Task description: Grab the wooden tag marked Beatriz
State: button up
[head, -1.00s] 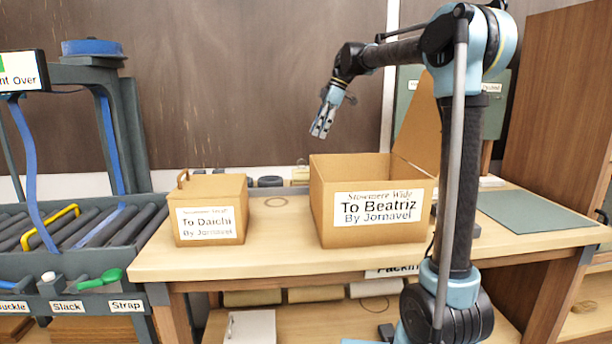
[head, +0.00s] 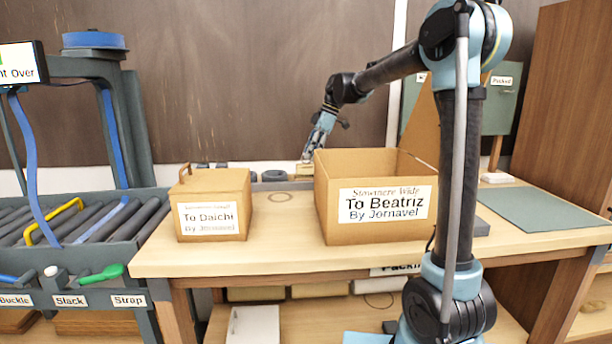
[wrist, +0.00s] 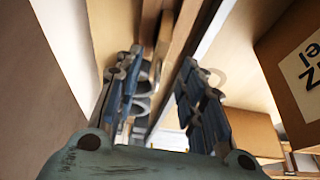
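A small pale wooden piece (head: 304,171) sits at the back of the bench, left of the box labelled To Beatriz. It may be the tag, but no lettering on it is readable. My gripper (head: 308,158) points down right at this piece, and I cannot tell whether they touch. In the wrist view my gripper (wrist: 158,88) has its two fingers apart, with no clear object held between them. I cannot make out the tag in the wrist view.
The open box To Beatriz (head: 331,226) stands right of my gripper, close by; it also shows in the wrist view (wrist: 283,88). The closed box To Daichi (head: 212,190) stands left. Grey rolls (head: 274,176) lie along the back.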

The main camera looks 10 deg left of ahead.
aim_at(306, 165)
jog(key=shift+x, duration=2.8)
jog(key=shift+w, duration=0.1)
jog(key=shift+c, duration=0.3)
grip_shut()
